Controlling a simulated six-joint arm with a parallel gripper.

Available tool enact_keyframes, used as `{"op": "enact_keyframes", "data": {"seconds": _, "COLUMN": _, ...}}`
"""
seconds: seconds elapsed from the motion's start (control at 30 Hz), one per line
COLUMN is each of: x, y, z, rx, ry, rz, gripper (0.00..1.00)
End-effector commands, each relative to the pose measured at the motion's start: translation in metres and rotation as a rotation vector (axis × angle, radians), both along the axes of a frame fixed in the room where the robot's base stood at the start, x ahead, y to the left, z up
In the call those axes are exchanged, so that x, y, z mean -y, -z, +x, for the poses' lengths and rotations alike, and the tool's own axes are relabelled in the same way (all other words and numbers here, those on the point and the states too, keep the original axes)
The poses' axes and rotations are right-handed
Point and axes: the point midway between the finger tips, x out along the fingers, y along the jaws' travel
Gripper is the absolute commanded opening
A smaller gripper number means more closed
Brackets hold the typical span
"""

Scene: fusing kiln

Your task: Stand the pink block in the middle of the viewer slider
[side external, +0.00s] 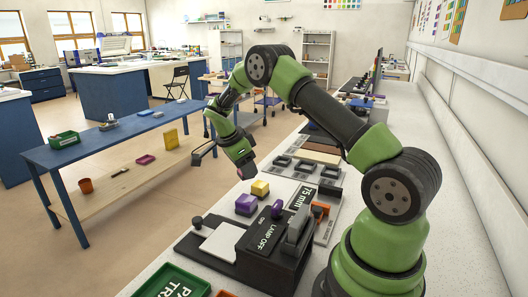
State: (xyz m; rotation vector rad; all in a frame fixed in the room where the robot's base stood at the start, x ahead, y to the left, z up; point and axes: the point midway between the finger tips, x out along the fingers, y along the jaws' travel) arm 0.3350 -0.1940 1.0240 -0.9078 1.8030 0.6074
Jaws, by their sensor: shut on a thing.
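My gripper (241,168) hangs from the wrist above the bench, behind the yellow and purple blocks. A small pink patch shows at its tip, most likely the pink block (239,173); most of it is hidden by the gripper, so its tilt cannot be told. The viewer (270,246) is a dark box on the near bench with a white pane (220,240) and a label reading LAMP OFF. A purple knob and a grey upright piece stand on or beside it. I cannot tell which part is the slider. The gripper is well clear of the viewer.
A purple block (247,204) and a yellow block (260,188) stand just behind the viewer. A 75 mm sign (300,196) and dark trays (306,167) lie farther back. A green tray (172,283) sits at the front edge. A blue table (110,137) stands across the aisle.

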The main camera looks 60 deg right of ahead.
Motion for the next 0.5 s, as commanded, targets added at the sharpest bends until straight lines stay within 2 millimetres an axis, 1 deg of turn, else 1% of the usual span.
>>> {"op": "enact_keyframes", "data": {"seconds": 0.03, "x": -0.024, "y": 0.000, "z": 0.000, "rx": -0.002, "ry": 0.109, "rz": 0.001, "gripper": 0.16}}
{"op": "enact_keyframes", "data": {"seconds": 0.1, "x": -0.054, "y": -0.001, "z": -0.006, "rx": -0.002, "ry": 0.289, "rz": 0.001, "gripper": 0.16}}
{"op": "enact_keyframes", "data": {"seconds": 0.2, "x": -0.092, "y": -0.003, "z": -0.015, "rx": -0.002, "ry": 0.518, "rz": 0.000, "gripper": 0.16}}
{"op": "enact_keyframes", "data": {"seconds": 0.3, "x": -0.120, "y": -0.005, "z": -0.025, "rx": -0.002, "ry": 0.698, "rz": 0.000, "gripper": 0.16}}
{"op": "enact_keyframes", "data": {"seconds": 0.33, "x": -0.126, "y": -0.006, "z": -0.028, "rx": -0.001, "ry": 0.742, "rz": 0.000, "gripper": 0.16}}
{"op": "enact_keyframes", "data": {"seconds": 0.4, "x": -0.139, "y": -0.007, "z": -0.033, "rx": -0.001, "ry": 0.825, "rz": -0.001, "gripper": 0.16}}
{"op": "enact_keyframes", "data": {"seconds": 0.5, "x": -0.150, "y": -0.008, "z": -0.038, "rx": 0.000, "ry": 0.899, "rz": -0.002, "gripper": 0.16}}
